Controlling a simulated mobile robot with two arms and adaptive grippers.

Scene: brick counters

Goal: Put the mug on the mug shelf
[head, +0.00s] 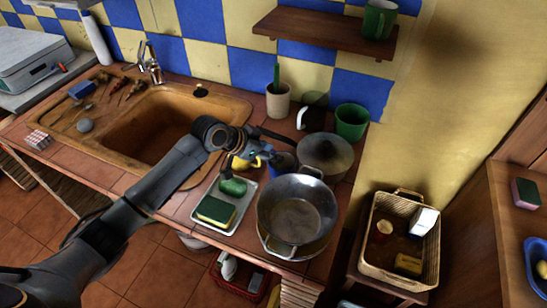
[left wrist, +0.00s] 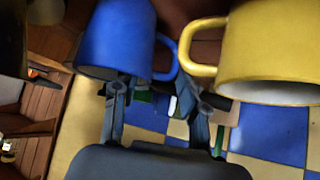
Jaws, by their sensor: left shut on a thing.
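A blue mug (head: 284,161) is at the tips of my left gripper (head: 266,155), to the right of a yellow mug (head: 246,163). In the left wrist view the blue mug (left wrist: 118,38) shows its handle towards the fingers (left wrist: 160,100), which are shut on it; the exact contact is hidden. The yellow mug (left wrist: 265,50) is close beside it, its handle pointing at the blue one. The brown wall shelf (head: 322,33) holds a green mug (head: 379,19) at its right end. My right gripper is not in view.
A large steel pot (head: 297,213) and a lidded pan (head: 326,152) crowd the counter. A tray (head: 238,222) with sponges is in front. A utensil crock (head: 278,100) and a green mug (head: 351,122) stand by the wall. The left part of the shelf is clear.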

